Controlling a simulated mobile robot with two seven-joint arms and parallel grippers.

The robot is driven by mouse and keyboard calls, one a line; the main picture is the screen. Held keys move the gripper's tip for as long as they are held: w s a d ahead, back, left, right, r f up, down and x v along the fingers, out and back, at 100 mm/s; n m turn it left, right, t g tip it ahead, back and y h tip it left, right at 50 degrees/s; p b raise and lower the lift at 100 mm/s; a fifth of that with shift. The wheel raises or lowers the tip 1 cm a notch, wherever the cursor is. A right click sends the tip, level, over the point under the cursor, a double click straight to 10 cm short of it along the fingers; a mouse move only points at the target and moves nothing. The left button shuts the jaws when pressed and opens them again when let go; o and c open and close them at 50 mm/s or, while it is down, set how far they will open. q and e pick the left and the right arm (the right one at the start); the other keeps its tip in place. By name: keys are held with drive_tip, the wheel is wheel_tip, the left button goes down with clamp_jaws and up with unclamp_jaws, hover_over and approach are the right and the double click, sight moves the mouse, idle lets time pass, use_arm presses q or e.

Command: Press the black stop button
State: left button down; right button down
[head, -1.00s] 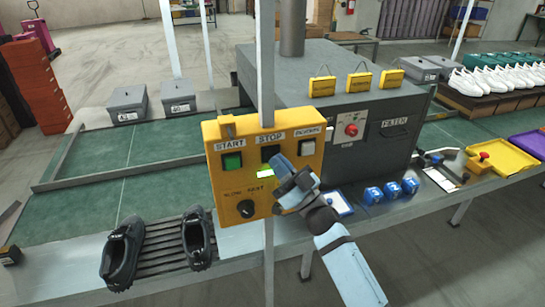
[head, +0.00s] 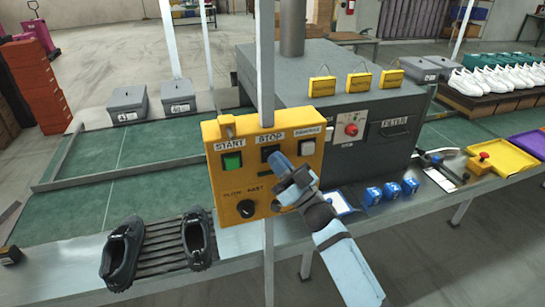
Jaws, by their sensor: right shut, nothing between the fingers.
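The yellow control box (head: 232,193) is fixed to a grey post in the middle of the head view. It carries a green button (head: 232,161) under START, a black stop button (head: 270,152) under STOP, a white button (head: 306,147) at the right and a black knob (head: 246,208) below. My right gripper (head: 275,160) is shut and empty, with its tip over the lower part of the black stop button. I cannot tell whether the tip touches the button. My left gripper is not in view.
Dark shoes (head: 122,254) stand on a slatted rack at the front left. A grey machine (head: 350,90) with a red button (head: 351,130) stands behind the box. Blue blocks (head: 391,190) and a yellow tray (head: 503,157) lie to the right. The green belt (head: 85,205) runs behind.

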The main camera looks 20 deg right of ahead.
drive_tip(key=shift+s, duration=0.1)
drive_tip(key=shift+s+p, duration=0.4)
drive_tip(key=shift+s, duration=0.45)
drive_tip(key=s+p, duration=0.1)
drive_tip(key=s, duration=0.4)
drive_tip(key=shift+d+p, duration=0.1)
drive_tip(key=shift+p, duration=0.2)
idle(0.5)
